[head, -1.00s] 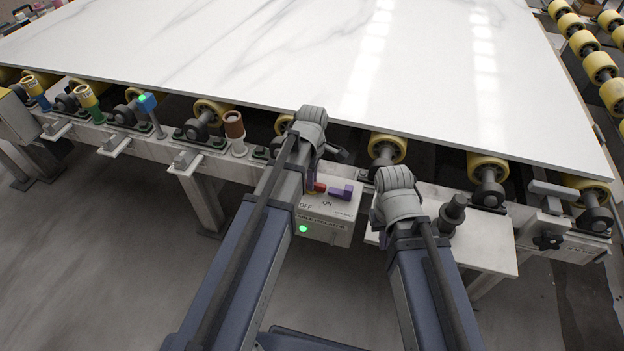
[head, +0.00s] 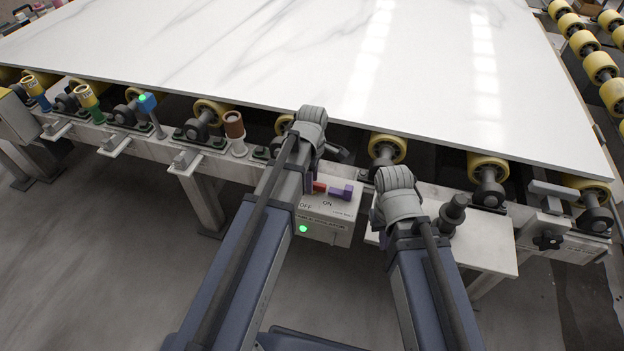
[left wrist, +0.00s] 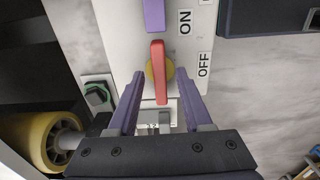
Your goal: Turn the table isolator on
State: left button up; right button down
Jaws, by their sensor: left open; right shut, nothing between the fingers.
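The isolator is a pale box (head: 328,228) under the slab's front edge, with OFF and ON lettering and a lit green lamp (head: 303,229). Its red handle (head: 319,187) also shows in the left wrist view (left wrist: 159,72), on a round yellow base. A purple block (head: 343,192) sits beyond the handle near ON. My left gripper (head: 309,186) is open at the box; in the left wrist view its purple fingers (left wrist: 159,78) stand either side of the handle, with gaps.
A large white stone slab (head: 270,60) lies on yellow rollers (head: 387,148) above the box. A pale side plate (head: 490,240) lies right of the box. Coloured posts (head: 235,128) line the rail at left. Floor in front is clear.

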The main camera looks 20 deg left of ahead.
pick_arm(q)
notch_tip(320, 180, up, 8)
jog(key=p, duration=0.8)
jog(key=shift+f, duration=0.1)
jog(key=s+d+r+m+p, duration=0.2)
jog(key=s+d+m, duration=0.3)
jog(key=m, duration=0.5)
jog(key=s+d+r+m+y+p, duration=0.1)
jog(key=s+d+r+m+p, duration=0.1)
jog(key=s+d+m, duration=0.3)
jog(key=s+r+m, duration=0.1)
jog(key=s+m, duration=0.3)
jog(key=m, duration=0.2)
jog(key=shift+s+d+m+p, duration=0.25)
jog(key=shift+s+m+p, duration=0.05)
jog(key=shift+p, duration=0.1)
